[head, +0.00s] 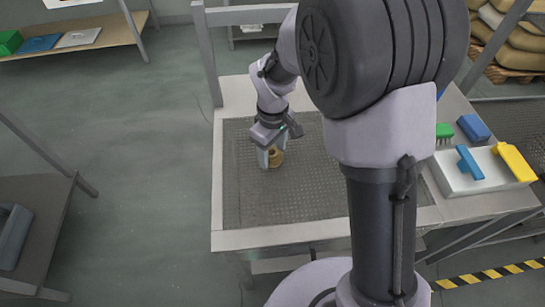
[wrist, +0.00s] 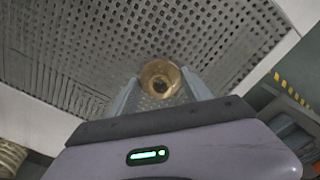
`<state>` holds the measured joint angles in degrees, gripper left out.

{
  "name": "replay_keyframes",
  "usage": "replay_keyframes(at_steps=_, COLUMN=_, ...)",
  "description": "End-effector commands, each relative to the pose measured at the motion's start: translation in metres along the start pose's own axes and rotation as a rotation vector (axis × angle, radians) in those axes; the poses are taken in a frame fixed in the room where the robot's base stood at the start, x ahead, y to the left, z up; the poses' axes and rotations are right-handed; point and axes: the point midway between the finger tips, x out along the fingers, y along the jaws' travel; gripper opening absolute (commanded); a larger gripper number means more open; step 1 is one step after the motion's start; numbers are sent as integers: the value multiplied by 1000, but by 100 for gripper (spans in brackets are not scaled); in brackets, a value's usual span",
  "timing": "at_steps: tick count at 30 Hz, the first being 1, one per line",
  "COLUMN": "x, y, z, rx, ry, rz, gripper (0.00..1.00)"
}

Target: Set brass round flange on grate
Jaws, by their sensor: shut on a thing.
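In the head view the flange (head: 276,157) shows at the fingertips of my gripper (head: 270,157), over the grate (head: 290,195). The grate is a dark perforated metal sheet set in a light table frame, and it also fills much of the wrist view (wrist: 75,45). I cannot tell whether the flange touches the grate or is slightly above it.
At the right of the table stand a white box (head: 463,184) with blue and yellow handled items, a green brush (head: 444,131) and a blue block (head: 473,128). My arm hides part of the grate's right side. The grate's near left area is bare.

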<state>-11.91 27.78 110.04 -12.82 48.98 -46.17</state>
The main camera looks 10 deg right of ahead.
Motion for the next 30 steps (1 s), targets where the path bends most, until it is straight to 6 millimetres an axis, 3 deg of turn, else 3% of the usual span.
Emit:
replay_keyframes(at_steps=1, x=17, y=0, z=0, rx=-1, ry=-1, rz=0, gripper=0)
replay_keyframes(at_steps=3, x=25, y=0, z=0, rx=-1, ry=-1, rz=-1, gripper=0)
replay_keyframes(at_steps=12, x=24, y=-1, z=0, rx=0, ry=-1, rz=0, gripper=0)
replay_keyframes(at_steps=13, x=24, y=-1, z=0, rx=0, ry=-1, rz=-1, gripper=60)
replay_keyframes(at_steps=16, x=24, y=-1, z=0, rx=0, ry=-1, rz=-1, gripper=80)
replay_keyframes(at_steps=25, x=22, y=-1, z=0, rx=0, ry=0, rz=0, gripper=80)
replay_keyframes(at_steps=28, x=8, y=0, z=0, rx=0, ry=2, rz=2, gripper=80)
replay_keyframes(at_steps=30, x=-12, y=0, z=0, rx=1, ry=3, rz=2, gripper=80)
